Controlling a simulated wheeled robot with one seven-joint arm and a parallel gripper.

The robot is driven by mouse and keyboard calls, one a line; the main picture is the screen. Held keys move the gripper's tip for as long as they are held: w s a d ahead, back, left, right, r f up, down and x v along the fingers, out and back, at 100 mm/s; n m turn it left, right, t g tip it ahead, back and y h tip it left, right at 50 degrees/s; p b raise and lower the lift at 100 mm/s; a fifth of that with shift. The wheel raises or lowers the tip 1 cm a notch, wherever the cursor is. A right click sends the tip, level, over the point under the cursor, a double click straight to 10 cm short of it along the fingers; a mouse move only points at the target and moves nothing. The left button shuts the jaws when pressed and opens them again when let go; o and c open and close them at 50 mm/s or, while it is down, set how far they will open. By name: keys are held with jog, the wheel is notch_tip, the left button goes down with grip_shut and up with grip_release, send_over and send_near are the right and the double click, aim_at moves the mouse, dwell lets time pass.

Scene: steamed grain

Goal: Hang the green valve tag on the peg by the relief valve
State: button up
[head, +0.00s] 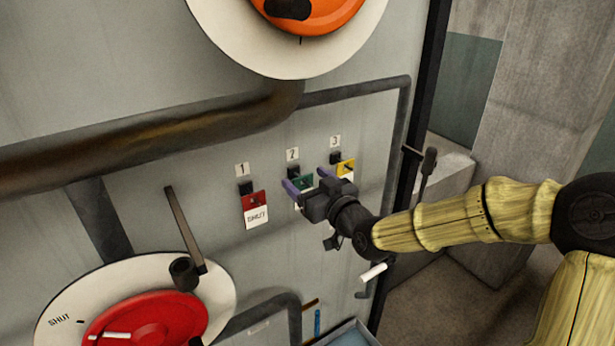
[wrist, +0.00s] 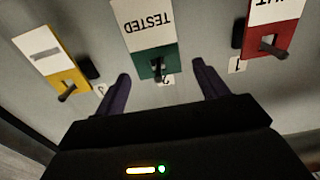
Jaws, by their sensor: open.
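The green valve tag (head: 303,182) hangs on the panel under number 2. In the wrist view, the green tag (wrist: 146,58) shows upside down with a white part reading TESTED, and a dark peg comes through its hole. My gripper (head: 306,180) is at this tag. In the wrist view, my gripper (wrist: 161,73) is open, one purple finger on each side of the tag's peg end, with gaps visible. Part of the tag is hidden by my gripper in the head view. I cannot tell which valve is the relief valve, nor pick out its peg.
A red SHUT tag (head: 254,204) hangs under number 1 and a yellow tag (head: 346,168) under number 3, close on either side. An orange wheel (head: 315,12) is above; a red wheel (head: 150,318) with a lever is lower left. Pipes (head: 150,130) cross the panel.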

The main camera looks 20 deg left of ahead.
jog(key=shift+w+a, duration=0.15)
jog(key=shift+a, duration=0.1)
jog(key=c, duration=1.1)
jog(key=shift+r, duration=0.15)
dwell(0.4)
jog(key=shift+v, duration=1.8)
jog(key=shift+p+v, duration=0.7)
jog(key=shift+v, duration=2.3)
